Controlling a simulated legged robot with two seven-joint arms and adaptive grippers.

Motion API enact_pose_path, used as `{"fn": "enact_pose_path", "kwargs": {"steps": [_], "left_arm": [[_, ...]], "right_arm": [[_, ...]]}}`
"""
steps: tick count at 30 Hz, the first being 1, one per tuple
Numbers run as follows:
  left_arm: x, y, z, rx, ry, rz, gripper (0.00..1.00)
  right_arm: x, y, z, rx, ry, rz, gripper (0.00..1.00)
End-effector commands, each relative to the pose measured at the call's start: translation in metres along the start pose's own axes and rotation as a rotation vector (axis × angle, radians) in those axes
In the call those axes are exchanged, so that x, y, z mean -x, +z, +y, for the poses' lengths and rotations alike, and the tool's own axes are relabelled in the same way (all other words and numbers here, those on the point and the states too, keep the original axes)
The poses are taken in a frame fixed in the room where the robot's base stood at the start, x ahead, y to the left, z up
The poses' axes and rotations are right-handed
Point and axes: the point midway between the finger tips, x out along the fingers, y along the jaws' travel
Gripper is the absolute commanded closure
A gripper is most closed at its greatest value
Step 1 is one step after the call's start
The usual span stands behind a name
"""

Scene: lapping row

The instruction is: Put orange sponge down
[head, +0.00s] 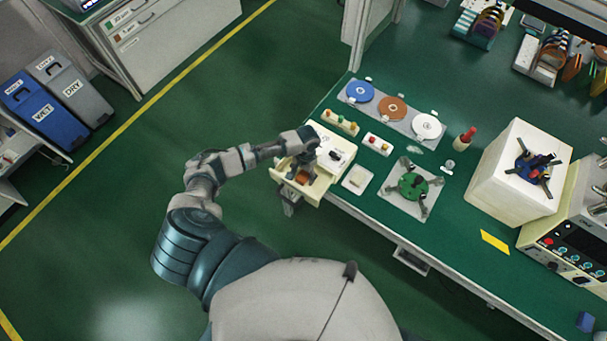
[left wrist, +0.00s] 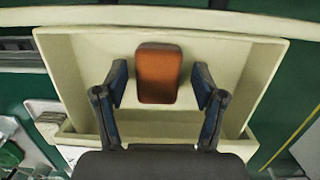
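The orange sponge (left wrist: 158,72) lies in the open cream drawer (left wrist: 85,60), on a paler patch of its floor. In the head view the sponge (head: 303,177) shows small inside the drawer (head: 318,190), partly covered by my gripper. My left gripper (left wrist: 160,84) is open, with one dark blue finger on each side of the sponge. A gap shows between each finger and the sponge. In the head view my left gripper (head: 305,165) is over the drawer. My right gripper is in neither view.
The drawer sticks out from a cream unit (head: 338,143) at the green bench's (head: 460,215) left corner. A small white tray (head: 357,180), a green disc fixture (head: 412,186) and coloured discs (head: 392,108) are to its right. The floor (head: 130,215) at left is clear.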

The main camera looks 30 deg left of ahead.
Motion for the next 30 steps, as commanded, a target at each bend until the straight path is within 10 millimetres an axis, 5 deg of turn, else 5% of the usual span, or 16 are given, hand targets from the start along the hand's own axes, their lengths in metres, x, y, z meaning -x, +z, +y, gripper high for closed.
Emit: {"fn": "enact_pose_path", "kwargs": {"steps": [8, 21, 30], "left_arm": [[0.007, 0.0, 0.0, 0.0, 0.0, 0.002, 0.3], [0.097, -0.001, 0.0, 0.0, 0.0, 0.004, 0.3], [0.123, 0.0, 0.0, 0.0, 0.001, 0.0, 0.3]], "right_arm": [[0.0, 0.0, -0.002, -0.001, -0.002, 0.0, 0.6], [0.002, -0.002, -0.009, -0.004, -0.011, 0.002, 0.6], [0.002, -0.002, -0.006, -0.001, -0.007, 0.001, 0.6]]}}
